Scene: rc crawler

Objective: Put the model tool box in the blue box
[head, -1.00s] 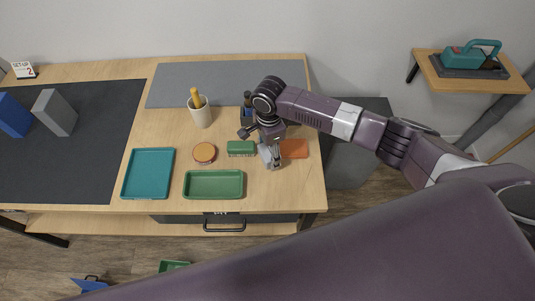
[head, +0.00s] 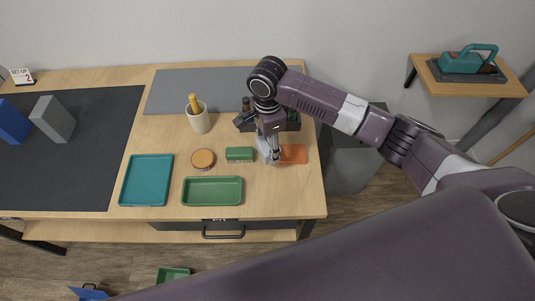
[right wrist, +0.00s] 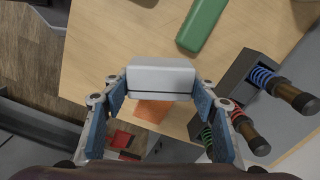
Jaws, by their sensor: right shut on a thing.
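The model tool box, a small pale grey box with a dark seam, shows in the right wrist view (right wrist: 161,78) and in the head view (head: 264,149). My right gripper (head: 272,152) is shut on it, with blue-padded fingers at its two sides in the right wrist view (right wrist: 160,100). It appears held just above the table, beside an orange flat piece (head: 293,154). My left gripper is not in view.
On the wooden table (head: 290,200) are a green tray (head: 212,203), a teal tray (head: 128,202), a green brush (head: 239,154), a round tin (head: 203,159) and a cup (head: 199,122). A dark rack with springs (right wrist: 236,80) stands close by. A green crate (head: 174,274) is on the floor.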

